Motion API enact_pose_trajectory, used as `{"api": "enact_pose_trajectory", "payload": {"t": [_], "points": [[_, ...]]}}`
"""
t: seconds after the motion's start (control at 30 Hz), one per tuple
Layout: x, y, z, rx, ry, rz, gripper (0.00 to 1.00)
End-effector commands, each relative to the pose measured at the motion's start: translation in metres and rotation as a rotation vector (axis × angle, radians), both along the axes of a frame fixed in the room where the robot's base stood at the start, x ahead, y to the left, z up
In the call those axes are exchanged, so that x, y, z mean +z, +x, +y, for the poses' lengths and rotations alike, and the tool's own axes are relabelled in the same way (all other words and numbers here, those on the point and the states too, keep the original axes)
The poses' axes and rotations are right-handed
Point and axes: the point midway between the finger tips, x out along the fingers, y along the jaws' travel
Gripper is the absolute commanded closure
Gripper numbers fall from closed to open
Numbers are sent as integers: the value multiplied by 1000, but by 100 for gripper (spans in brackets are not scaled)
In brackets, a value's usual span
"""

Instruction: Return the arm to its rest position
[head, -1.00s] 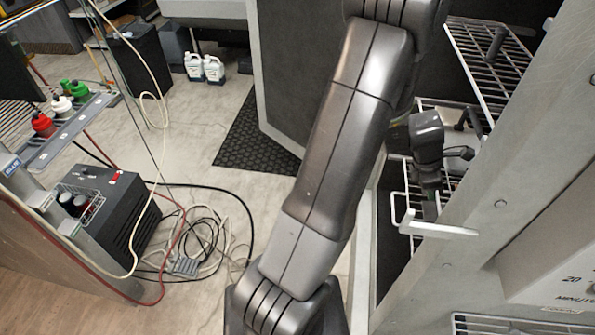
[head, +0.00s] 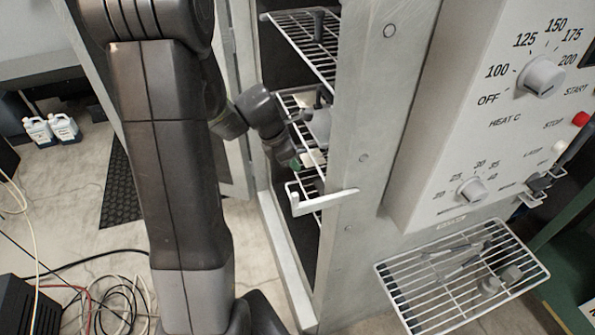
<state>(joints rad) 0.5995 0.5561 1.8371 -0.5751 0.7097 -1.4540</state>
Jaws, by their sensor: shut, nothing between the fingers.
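My arm rises through the left middle of the head view and bends down at the wrist by the open oven (head: 358,130). My gripper (head: 295,162) is at the oven's opening, in front of the wire racks. It is small and partly hidden by my wrist, with a spot of green at its end. It is shut, and I see nothing held in it.
An upper wire rack (head: 300,42) holds a dark part. A white handle (head: 318,200) juts out by the opening. A control panel (head: 490,100) and a wire shelf (head: 460,275) with grey parts stand right. Cables (head: 110,300) lie on the floor left.

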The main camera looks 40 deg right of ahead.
Motion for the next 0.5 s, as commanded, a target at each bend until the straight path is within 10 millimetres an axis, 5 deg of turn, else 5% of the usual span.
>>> {"api": "enact_pose_trajectory", "payload": {"t": [0.2, 0.5], "points": [[33, 4, 13, 1, -2, -2, 100], [46, 5, 18, 1, 0, -1, 100]]}}
